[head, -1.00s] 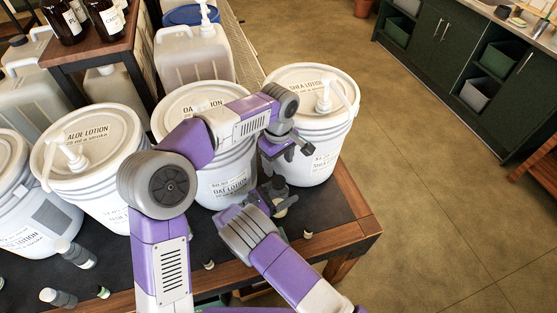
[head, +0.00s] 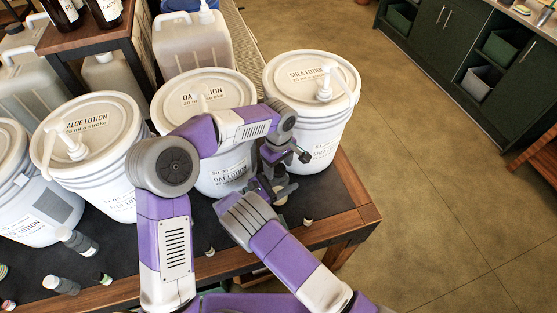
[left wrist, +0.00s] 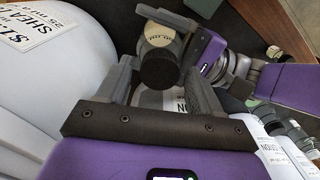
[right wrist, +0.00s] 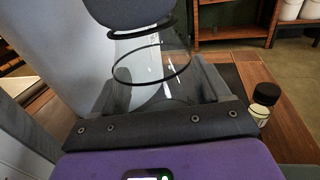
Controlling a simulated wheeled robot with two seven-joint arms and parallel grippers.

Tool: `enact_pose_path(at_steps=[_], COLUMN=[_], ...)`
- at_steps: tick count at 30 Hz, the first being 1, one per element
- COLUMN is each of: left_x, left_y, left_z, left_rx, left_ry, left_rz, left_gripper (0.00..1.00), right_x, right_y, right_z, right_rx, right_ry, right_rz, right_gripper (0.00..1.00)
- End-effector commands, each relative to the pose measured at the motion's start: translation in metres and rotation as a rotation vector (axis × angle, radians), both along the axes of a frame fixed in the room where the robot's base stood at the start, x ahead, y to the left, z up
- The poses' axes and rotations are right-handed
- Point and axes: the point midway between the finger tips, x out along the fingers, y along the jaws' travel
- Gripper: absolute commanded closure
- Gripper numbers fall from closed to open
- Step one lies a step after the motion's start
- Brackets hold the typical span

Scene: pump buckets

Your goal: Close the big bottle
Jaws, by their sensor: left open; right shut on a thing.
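My left gripper (left wrist: 160,82) is open, with a finger on either side of a black cap (left wrist: 160,68) in the left wrist view; I cannot tell whether the fingers touch it. Just beyond the cap is the big bottle (left wrist: 158,36), greyish, close to my right gripper. In the right wrist view the bottle (right wrist: 152,70) looks clear with dark rings, and my right gripper (right wrist: 155,85) is shut on it. Whether the cap is seated on the neck cannot be told.
White pump buckets stand in a row behind, including the shea bucket (head: 311,90) and aloe bucket (head: 92,150). A small black-capped bottle (right wrist: 264,104) stands near the right gripper. Other small bottles (head: 75,240) stand at left. The bench's right corner (head: 355,220) is clear.

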Motion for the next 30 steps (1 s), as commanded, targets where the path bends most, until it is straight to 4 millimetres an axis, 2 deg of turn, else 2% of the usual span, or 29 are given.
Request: enact_pose_path(at_steps=[6, 7, 18, 23, 30], left_x=[-0.0001, -0.0001, -0.0001, 0.0, 0.0001], left_y=[-0.0001, -0.0001, -0.0001, -0.0001, -0.0002], left_z=[-0.0002, -0.0002, 0.0, 0.0001, 0.0001], left_rx=[0.0, 0.0, 0.0, 0.0, 0.001], left_ry=[0.0, 0.0, 0.0, 0.0, -0.001], left_rz=[0.0, 0.0, -0.001, -0.064, -0.476], left_gripper=[0.34, 0.38, 0.92, 0.93, 0.93], right_x=[0.0001, 0.0001, 0.0001, 0.0001, 0.0], right_y=[0.0001, 0.0001, 0.0001, 0.0001, 0.0], right_z=[-0.0001, -0.0001, -0.0001, -0.0002, -0.0002], right_rx=[0.001, 0.001, 0.001, 0.001, 0.001], right_ry=[0.0, 0.0, 0.001, 0.001, 0.001], right_rz=[0.0, 0.0, 0.0, 0.0, 0.0], right_gripper=[1.0, 1.0, 1.0, 1.0, 1.0])
